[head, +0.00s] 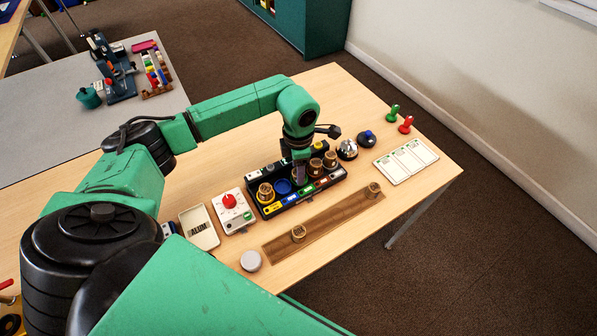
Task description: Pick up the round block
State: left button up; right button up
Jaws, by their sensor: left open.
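Several round wooden blocks show in the head view; I cannot tell which one the task means. One round block (265,193) stands in the left end of the black sorting tray (338,180). Two more stand toward its right end, a nearer one (315,168) and a farther one (330,159). Two others stand on the brown wooden strip (335,214): one near its left part (298,234), one near its right end (374,189). My left gripper (299,180) points down, open, over the tray between the blocks; its fingertips are small and partly unclear. My right gripper is not seen.
A blue round cup or recess (283,187) is left of my gripper. A white box with a red knob (229,205), a label dish (199,228), a grey disc (251,261), a bell (347,150) and white cards (406,160) surround the tray. Bare table lies at the front right.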

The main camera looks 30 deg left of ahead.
pick_arm(q)
jog(key=shift+c, duration=0.4)
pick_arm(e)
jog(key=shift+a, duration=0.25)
pick_arm(q)
grip_shut()
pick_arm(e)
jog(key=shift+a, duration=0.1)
